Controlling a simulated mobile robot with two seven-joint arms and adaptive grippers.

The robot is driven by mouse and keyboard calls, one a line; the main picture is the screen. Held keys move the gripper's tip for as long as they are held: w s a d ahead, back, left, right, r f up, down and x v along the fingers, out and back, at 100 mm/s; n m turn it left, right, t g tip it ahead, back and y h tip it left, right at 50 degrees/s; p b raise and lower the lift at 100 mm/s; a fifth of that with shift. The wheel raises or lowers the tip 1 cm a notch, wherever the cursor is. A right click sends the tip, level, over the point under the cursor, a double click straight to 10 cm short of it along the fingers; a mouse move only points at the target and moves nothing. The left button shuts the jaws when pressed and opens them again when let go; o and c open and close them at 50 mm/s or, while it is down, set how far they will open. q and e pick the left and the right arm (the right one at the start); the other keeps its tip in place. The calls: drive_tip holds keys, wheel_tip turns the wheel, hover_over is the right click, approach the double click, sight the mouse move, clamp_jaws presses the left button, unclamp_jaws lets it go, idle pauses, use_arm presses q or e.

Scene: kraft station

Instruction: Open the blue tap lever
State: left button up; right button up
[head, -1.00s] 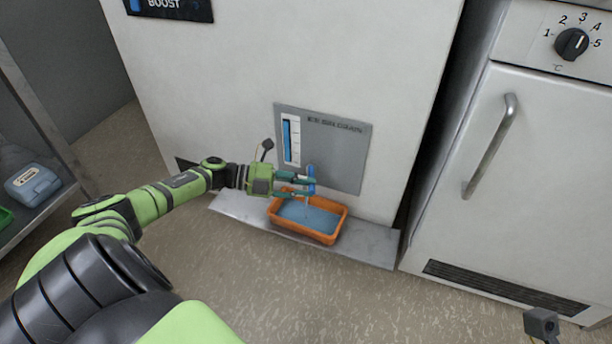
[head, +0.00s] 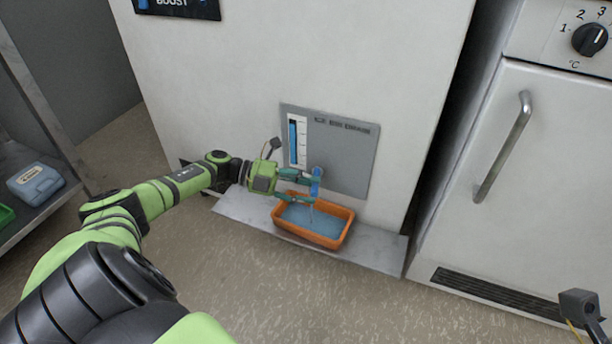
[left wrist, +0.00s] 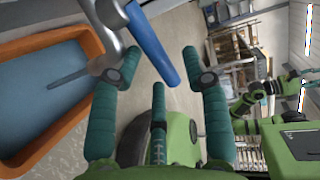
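The blue tap lever (head: 316,183) hangs about upright at the grey panel, above an orange tray (head: 349,226). A thin stream of water runs below the tap into the blue water in the tray. My left gripper (head: 312,190) is at the lever. In the left wrist view the blue lever (left wrist: 152,42) slants down between the two teal fingertips (left wrist: 160,55), with gaps visible, so the gripper is open. Whether either finger touches the lever is unclear. A green and black arm of mine shows small at the right of that view; its fingers are too small to read.
The panel (head: 350,150) with a blue level gauge (head: 293,142) is on the white cabinet front. The tray stands on a metal ledge (head: 380,252). A white appliance with a bar handle (head: 503,147) stands right; a shelf with a blue box (head: 35,184) stands left. Open floor lies in front.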

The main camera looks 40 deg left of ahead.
use_arm(q)
drive_tip(key=shift+a, duration=0.1)
drive_tip(key=v, duration=0.8)
idle(0.3)
